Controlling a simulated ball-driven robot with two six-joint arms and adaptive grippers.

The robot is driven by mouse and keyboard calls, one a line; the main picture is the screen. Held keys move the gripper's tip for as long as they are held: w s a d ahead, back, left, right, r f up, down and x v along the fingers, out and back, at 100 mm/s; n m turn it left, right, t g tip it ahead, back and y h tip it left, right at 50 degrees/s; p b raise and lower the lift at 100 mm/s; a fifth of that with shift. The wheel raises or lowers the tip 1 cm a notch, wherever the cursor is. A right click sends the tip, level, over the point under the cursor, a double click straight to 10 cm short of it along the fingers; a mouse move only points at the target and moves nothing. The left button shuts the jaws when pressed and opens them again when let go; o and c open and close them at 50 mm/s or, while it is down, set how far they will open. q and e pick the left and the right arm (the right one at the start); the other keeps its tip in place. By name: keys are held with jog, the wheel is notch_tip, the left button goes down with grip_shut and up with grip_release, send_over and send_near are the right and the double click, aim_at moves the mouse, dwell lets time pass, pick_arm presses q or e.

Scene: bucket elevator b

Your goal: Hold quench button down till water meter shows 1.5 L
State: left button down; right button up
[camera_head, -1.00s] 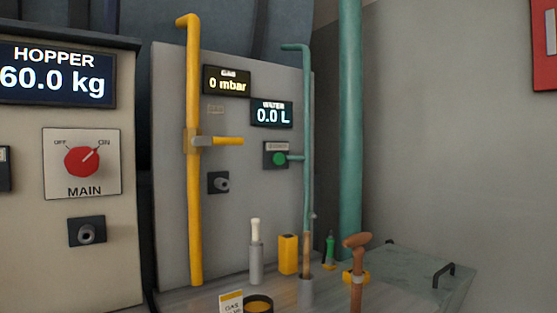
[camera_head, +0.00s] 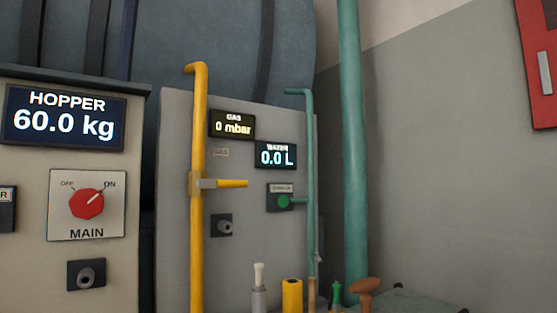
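The green quench button (camera_head: 283,201) sits in a dark box with a small label on the grey panel (camera_head: 177,250). It stands proud of the box, and nothing touches it. The water meter (camera_head: 276,155) above it reads 0.0 L. A thin teal pipe (camera_head: 309,180) runs down the panel's right side, with a short branch at the button's height. Neither of my grippers is in view.
The gas meter (camera_head: 233,125) reads 0 mbar. A yellow pipe (camera_head: 198,230) has a yellow lever (camera_head: 232,184) pointing right. At left, the hopper display (camera_head: 64,119) reads 60.0 kg above a red main switch (camera_head: 87,203). Several tools stand along the bottom edge.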

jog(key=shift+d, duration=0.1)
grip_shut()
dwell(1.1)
